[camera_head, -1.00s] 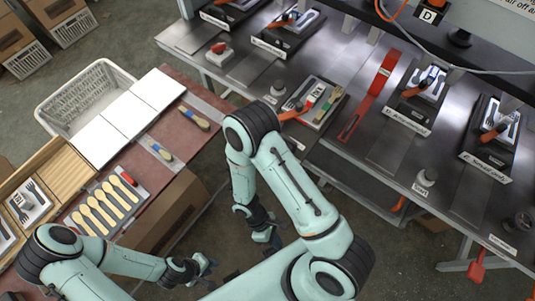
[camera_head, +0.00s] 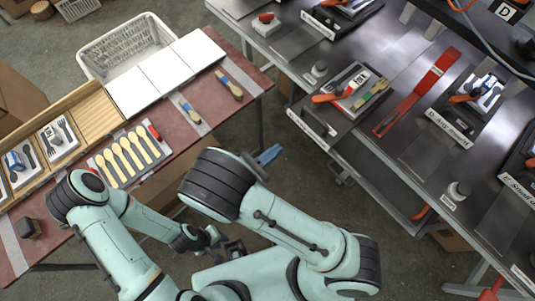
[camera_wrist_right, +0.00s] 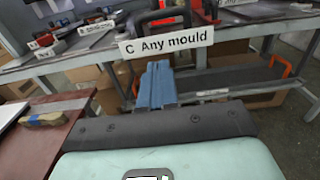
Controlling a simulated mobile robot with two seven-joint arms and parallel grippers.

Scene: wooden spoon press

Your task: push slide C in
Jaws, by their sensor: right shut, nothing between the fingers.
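Slide C (camera_head: 322,135) is a dark plate at the front of the right-hand bench, sticking out past its edge. A white mould block (camera_head: 362,76) with a red piece and a wooden-handled item sits above it, beside an orange lever (camera_head: 326,97). In the right wrist view its label (camera_wrist_right: 166,45) reads "C Any mould". My right gripper (camera_head: 268,154) has blue fingers, shut and empty, pointing at the bench, apart from the slide. The fingers (camera_wrist_right: 157,85) show just below the label. My left gripper (camera_head: 214,236) hangs low over the floor; its jaw opening is unclear.
The left-hand table holds a tray of wooden spoons (camera_head: 108,162), white panels (camera_head: 165,70) and loose brushes (camera_head: 229,85). A white basket (camera_head: 86,58) stands behind it. A red bar (camera_head: 418,90) and station D (camera_head: 449,125) lie right of slide C. Floor between the tables is open.

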